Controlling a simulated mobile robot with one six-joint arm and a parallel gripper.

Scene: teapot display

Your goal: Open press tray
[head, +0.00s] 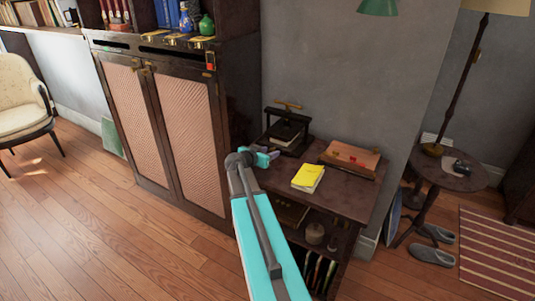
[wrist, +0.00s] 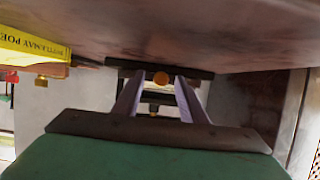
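The press (head: 286,132) is a black frame with a brass handle on top, standing at the back left of a small dark table. Light material shows inside it. My gripper (head: 268,153) is just in front of it, low over the tabletop. The wrist view looks upside down, with the tabletop at its top. There, the two pale lavender fingers of my gripper (wrist: 160,88) are apart. A round brass knob (wrist: 160,77) shows between their tips, on the dark front edge of the press (wrist: 125,64). I cannot tell whether the fingers touch it.
A yellow book (head: 308,177) lies on the table (head: 335,202), also in the wrist view (wrist: 33,50). A brown case (head: 350,158) lies behind it. A tall cabinet (head: 165,125) stands close on the left. A round side table (head: 447,174) with a lamp is at right.

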